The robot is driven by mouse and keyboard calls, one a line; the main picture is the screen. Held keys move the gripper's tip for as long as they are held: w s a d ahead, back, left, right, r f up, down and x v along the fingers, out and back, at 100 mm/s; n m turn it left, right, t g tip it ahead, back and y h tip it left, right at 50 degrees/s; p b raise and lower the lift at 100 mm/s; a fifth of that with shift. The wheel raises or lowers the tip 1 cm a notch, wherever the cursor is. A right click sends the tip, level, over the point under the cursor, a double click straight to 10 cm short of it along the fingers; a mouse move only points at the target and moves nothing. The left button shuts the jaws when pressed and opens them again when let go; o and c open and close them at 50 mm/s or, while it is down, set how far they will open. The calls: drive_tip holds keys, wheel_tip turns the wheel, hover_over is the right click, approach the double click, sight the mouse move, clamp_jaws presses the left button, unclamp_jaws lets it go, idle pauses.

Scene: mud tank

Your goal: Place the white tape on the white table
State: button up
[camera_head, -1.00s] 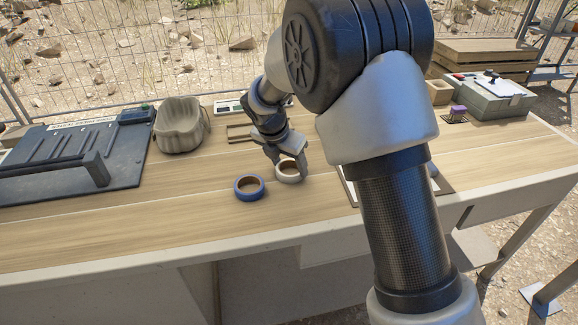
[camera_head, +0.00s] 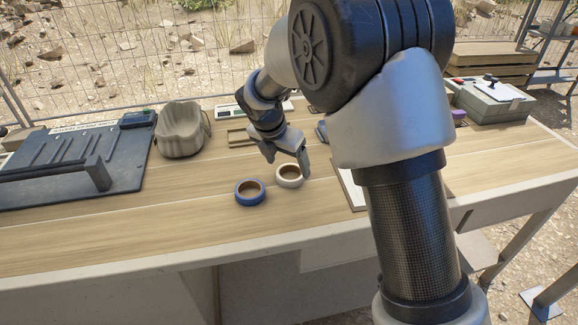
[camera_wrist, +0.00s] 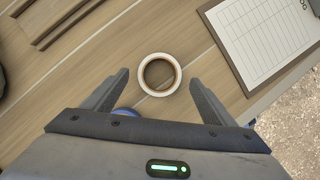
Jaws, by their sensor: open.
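The white tape (camera_head: 290,181) is a ring lying flat on the wooden tabletop (camera_head: 120,235), just right of a blue tape ring (camera_head: 249,198). In the wrist view the white tape (camera_wrist: 160,75) shows ahead of and between the spread fingers, apart from them. My gripper (camera_head: 288,160) is open and empty, pointing down just above the white tape; its fingers also show in the wrist view (camera_wrist: 159,84). The blue tape (camera_wrist: 125,112) is mostly hidden behind my gripper there. I cannot pick out a separate white table.
A clipboard with a sheet (camera_wrist: 265,35) lies to the right. A beige container (camera_head: 182,130) and a dark board (camera_head: 60,165) are at left. A green-grey box (camera_head: 492,102) stands at the far right. The front left tabletop is clear.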

drive_tip(key=p+v, duration=0.1)
drive_tip(key=v, duration=0.8)
drive_tip(key=s+d+r+m+y, duration=0.1)
drive_tip(key=s+d+r+m, duration=0.95)
drive_tip(key=d+m, duration=0.3)
drive_tip(key=s+d+m+t, duration=0.1)
drive_tip(key=s+d+m, duration=0.2)
drive_tip(key=s+m, duration=0.5)
drive_tip(key=s+d+m+y, duration=0.1)
drive_tip(key=s+d+m, duration=0.2)
drive_tip(key=s+m, duration=0.5)
drive_tip(key=shift+s+m+t, duration=0.25)
drive_tip(key=shift+m+t, duration=0.1)
drive_tip(key=shift+t, duration=0.05)
drive_tip(key=shift+d+p, duration=0.1)
drive_tip(key=shift+p, duration=0.2)
